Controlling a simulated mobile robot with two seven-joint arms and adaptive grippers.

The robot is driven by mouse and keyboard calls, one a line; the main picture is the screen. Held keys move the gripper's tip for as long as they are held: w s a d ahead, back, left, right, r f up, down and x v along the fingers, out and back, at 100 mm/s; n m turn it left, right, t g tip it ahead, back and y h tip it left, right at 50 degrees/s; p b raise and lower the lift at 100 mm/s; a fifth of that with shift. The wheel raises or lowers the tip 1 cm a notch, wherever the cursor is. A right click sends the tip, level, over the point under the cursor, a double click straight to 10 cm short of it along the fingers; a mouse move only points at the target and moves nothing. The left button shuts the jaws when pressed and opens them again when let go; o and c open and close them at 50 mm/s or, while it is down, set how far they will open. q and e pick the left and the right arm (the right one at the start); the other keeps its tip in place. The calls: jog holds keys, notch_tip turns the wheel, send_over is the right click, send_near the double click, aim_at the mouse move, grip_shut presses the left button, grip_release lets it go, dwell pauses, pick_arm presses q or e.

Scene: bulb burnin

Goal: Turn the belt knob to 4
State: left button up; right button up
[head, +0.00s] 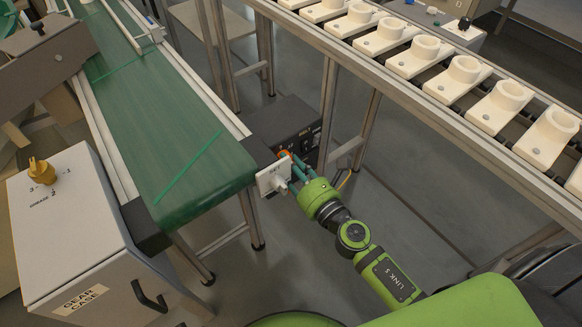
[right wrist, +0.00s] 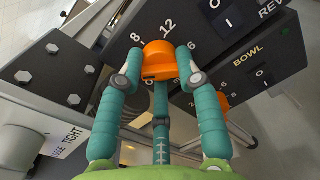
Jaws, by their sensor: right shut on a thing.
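The orange knob (right wrist: 158,60) sits on the dark control box (right wrist: 185,25), with the printed numbers 8 and 12 beside it in the right wrist view. My right gripper (right wrist: 155,75) has its teal fingers closed around this knob. In the head view the right gripper (head: 294,170) reaches the box (head: 285,125), which carries a small label that seems to read BELT, and only a bit of orange (head: 285,153) shows. The fingers hide part of the dial, and I cannot tell which number the knob points to. My left gripper is in neither view.
A second orange knob (right wrist: 223,102) sits by the BOWL label, close to the right finger. A white plate (head: 272,178) with a pale knob is beside the gripper, at the green belt's (head: 170,130) end. A rail with white holders (head: 465,75) runs above right.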

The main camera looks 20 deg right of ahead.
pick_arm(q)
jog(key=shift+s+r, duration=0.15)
pick_arm(e)
jog(key=shift+d+n, duration=0.1)
jog(key=shift+n, duration=0.8)
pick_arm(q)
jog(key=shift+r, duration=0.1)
pick_arm(e)
jog(key=o, duration=1.2)
jog(key=v, duration=1.2)
